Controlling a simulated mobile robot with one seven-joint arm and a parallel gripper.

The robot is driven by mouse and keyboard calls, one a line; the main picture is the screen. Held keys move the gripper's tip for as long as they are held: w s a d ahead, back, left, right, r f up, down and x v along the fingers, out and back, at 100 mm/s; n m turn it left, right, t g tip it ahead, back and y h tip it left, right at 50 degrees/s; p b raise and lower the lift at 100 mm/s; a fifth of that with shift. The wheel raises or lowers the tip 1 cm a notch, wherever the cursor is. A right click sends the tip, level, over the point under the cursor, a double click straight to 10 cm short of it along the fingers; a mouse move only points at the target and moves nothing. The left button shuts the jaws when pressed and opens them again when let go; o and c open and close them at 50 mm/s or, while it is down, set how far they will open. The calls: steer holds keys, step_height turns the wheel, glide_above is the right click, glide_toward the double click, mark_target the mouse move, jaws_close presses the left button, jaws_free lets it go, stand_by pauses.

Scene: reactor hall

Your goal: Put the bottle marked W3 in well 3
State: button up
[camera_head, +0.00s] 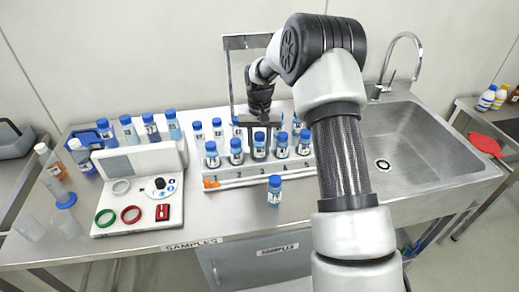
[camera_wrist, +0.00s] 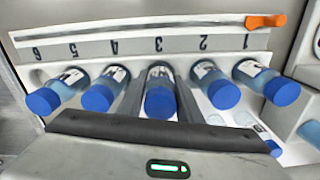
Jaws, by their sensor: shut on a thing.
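A rack (camera_head: 240,181) with a numbered front strip holds a row of blue-capped bottles. My gripper (camera_head: 259,119) reaches down over it and is shut on the bottle at number 3 (camera_head: 259,146). In the wrist view this held bottle (camera_wrist: 160,92) is between the two fingers, in line with the 3. Its cap is about level with its neighbours, so I cannot tell whether its base rests in well 3. Its mark is not readable. Another blue-capped bottle (camera_head: 274,191) stands upright on the bench in front of the rack; its mark is too small to read.
Bottles stand close on both sides, at 2 (camera_wrist: 218,87) and at 4 (camera_wrist: 104,90). An orange clip (camera_wrist: 265,20) is at the 1 end. A white tray (camera_head: 120,226) with coloured rings is left, a sink (camera_head: 395,150) right. A metal frame (camera_head: 228,70) rises behind.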

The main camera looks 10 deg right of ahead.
steer(key=shift+f, duration=0.6)
steer(key=shift+f, duration=0.2)
steer(key=o, duration=1.1)
steer(key=shift+c, duration=0.2)
